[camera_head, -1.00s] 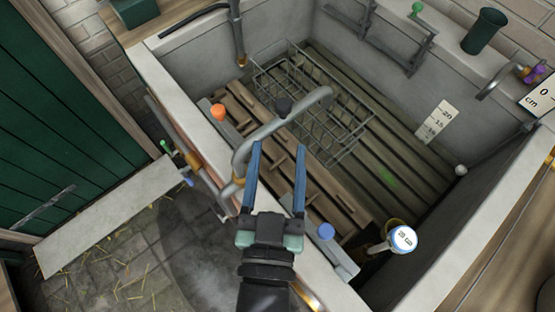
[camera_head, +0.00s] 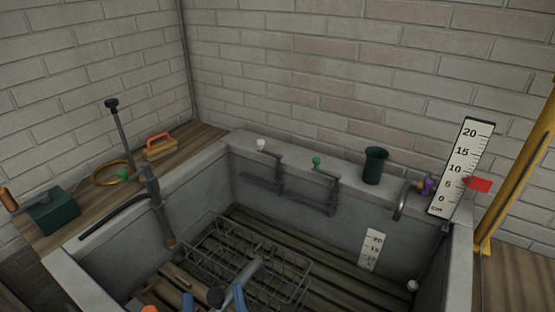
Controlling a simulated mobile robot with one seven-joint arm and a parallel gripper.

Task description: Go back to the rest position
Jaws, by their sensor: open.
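My gripper (camera_head: 213,300) shows only as two blue fingertips at the bottom edge of the head view. The tips stand apart with nothing seen between them, so it is open. A curved grey pipe (camera_head: 250,271) shows close by. The rest of the gripper and my arm are below the frame.
A stone trough with a wire rack (camera_head: 240,258) and wooden slats fills the lower middle. Its back rim carries a dark green cup (camera_head: 375,165) and hooked brackets. A scale board (camera_head: 460,167) with a red marker (camera_head: 479,185) stands right. A wooden ledge (camera_head: 185,140) holds a brush (camera_head: 160,146).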

